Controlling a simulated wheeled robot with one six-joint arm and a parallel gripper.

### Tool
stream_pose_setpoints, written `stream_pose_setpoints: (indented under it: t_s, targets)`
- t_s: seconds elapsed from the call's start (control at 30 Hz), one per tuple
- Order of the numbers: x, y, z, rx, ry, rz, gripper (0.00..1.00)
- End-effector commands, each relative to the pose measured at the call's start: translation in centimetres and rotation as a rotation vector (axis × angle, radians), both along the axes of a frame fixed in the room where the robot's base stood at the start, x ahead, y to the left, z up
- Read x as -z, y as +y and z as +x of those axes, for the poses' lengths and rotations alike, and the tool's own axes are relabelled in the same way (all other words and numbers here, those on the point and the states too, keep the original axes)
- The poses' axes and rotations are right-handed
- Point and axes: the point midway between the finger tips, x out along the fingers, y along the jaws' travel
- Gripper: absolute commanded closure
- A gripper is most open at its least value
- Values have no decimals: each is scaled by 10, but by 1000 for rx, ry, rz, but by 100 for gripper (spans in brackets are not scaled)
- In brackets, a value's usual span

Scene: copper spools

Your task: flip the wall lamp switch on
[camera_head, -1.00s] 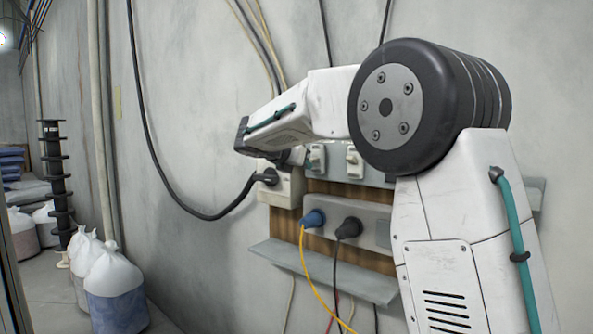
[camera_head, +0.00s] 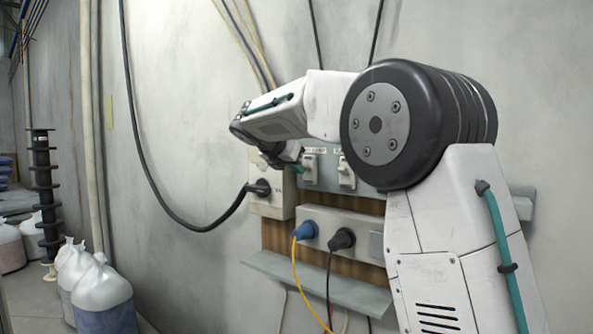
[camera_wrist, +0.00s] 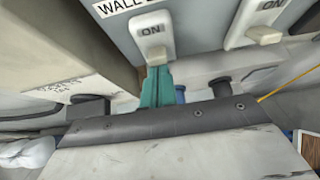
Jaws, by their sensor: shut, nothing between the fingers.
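The wall lamp switch (camera_wrist: 155,45) is a pale rocker on a grey plate. Its label, partly cut off, begins "WALL", and "ON" is marked above the lever. The lever's lower end sticks out below that word. My gripper (camera_wrist: 155,82) is shut and empty, its teal fingers just below the lever; I cannot tell if they touch it. In the head view the switch (camera_head: 310,166) is at the left of the switch plate, with my gripper (camera_head: 295,167) close at its left side, partly hidden by my wrist.
A second switch (camera_wrist: 258,25), also marked "ON", sits close to the right. A socket box (camera_head: 269,196) with a thick black cable is to the left. Below are blue (camera_head: 307,229) and black (camera_head: 342,238) plugs and a grey ledge (camera_head: 318,283).

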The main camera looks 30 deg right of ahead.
Motion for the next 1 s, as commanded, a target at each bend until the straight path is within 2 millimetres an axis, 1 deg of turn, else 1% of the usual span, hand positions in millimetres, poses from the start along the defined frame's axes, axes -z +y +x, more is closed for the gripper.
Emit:
stream_pose_setpoints:
  t_s: [0.17,0.27,0.37,0.5,0.53,0.6,0.8,1.0]
  targets:
    - [-3,0,0,-1,-5,-3,100]
    - [0,1,-1,-2,-4,-4,100]
    - [9,5,-2,-1,-1,-4,100]
    - [34,14,-7,2,4,-2,100]
    - [33,17,-8,3,-1,-1,100]
    - [16,29,-12,1,-6,-1,100]
    - [-16,57,-24,-1,-3,-1,100]
    - [-35,73,-31,1,-2,0,100]
